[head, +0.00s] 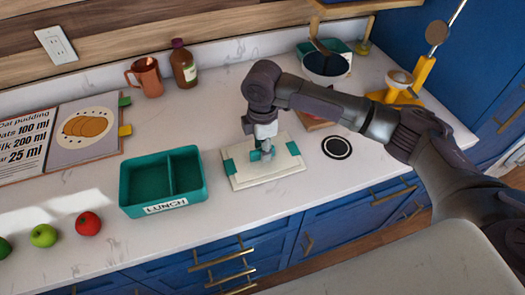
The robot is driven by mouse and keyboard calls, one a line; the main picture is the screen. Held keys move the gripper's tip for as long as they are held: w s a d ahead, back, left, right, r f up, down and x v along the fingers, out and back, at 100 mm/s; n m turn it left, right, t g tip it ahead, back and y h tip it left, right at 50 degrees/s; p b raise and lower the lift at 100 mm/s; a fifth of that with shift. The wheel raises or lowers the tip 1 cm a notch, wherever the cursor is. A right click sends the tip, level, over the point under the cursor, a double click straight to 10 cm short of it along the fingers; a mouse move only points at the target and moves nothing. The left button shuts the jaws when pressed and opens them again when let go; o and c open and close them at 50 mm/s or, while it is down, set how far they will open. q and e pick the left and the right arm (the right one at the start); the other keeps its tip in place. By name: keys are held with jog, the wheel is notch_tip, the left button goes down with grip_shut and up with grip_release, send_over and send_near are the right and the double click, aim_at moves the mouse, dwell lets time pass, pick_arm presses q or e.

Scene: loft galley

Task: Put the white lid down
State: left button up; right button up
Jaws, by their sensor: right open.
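The white lid (245,177) has teal clips at its sides and lies flat on the pale counter, right of the teal lunch box (125,192). My right gripper (263,155) points down over the middle of the lid. It is open, with its fingertips at or just above the lid's top. The gripper hides part of the lid's centre, and I cannot tell whether the fingers touch it. My left gripper is not in view.
The lunch box is divided and looks empty. A red apple (88,223) and green apples (43,236) sit at the left. A recipe book (60,140), copper mug (146,77) and brown bottle (184,66) stand behind. A black round coaster (337,147) lies right of the lid.

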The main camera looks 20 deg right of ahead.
notch_tip(320, 180, up, 10)
jog(key=b, duration=0.1)
jog(key=shift+r, duration=0.25)
dwell(0.4)
